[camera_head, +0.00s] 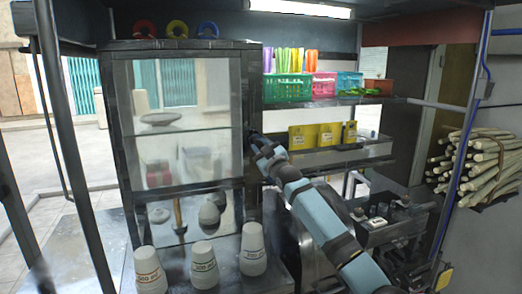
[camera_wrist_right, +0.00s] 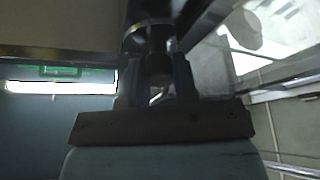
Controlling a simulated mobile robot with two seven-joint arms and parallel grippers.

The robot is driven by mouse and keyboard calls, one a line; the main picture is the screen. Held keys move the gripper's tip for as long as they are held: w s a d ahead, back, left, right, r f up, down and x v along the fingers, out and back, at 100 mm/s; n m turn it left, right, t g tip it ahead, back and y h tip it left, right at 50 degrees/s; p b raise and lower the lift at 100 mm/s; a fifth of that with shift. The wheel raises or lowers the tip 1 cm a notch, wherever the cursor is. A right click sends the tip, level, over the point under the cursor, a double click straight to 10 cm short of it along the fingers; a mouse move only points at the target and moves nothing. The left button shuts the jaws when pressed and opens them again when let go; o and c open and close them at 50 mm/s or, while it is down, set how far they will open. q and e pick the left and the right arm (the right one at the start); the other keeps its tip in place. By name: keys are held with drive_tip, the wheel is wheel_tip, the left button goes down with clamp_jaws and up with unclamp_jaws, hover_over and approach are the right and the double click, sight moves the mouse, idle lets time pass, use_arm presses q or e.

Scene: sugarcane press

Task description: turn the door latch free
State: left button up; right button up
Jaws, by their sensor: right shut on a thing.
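A dark-framed cabinet with a glass door (camera_head: 185,95) stands at centre left in the head view, and the door looks closed. My right arm reaches in from the lower right, and its gripper (camera_head: 257,143) is at the right edge of the door frame. In the right wrist view my right gripper (camera_wrist_right: 156,80) is shut on the door latch (camera_wrist_right: 151,38), a dark rounded piece between the fingers. The gripper hides the latch in the head view, and its exact turn angle is too dark to tell. My left gripper is not in view.
Three white cups (camera_head: 203,265) stand upside down on the counter before the cabinet. Coloured rings (camera_head: 177,29) sit on its top. Sugarcane stalks (camera_head: 485,165) are stacked at far right.

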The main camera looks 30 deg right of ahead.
drive_tip(key=m+h, duration=0.2)
drive_tip(key=m, duration=0.1)
drive_tip(key=shift+a+m, duration=0.15)
drive_tip(key=shift+m, duration=0.25)
drive_tip(key=shift+m+h+p, duration=0.55)
drive_tip(key=shift+m+h, duration=0.55)
drive_tip(key=shift+m, duration=1.5)
drive_tip(key=o, duration=0.9)
drive_tip(key=shift+s+f, duration=0.2)
drive_tip(key=b+v, duration=0.2)
drive_tip(key=v, duration=1.1)
drive_tip(key=shift+a, duration=0.15)
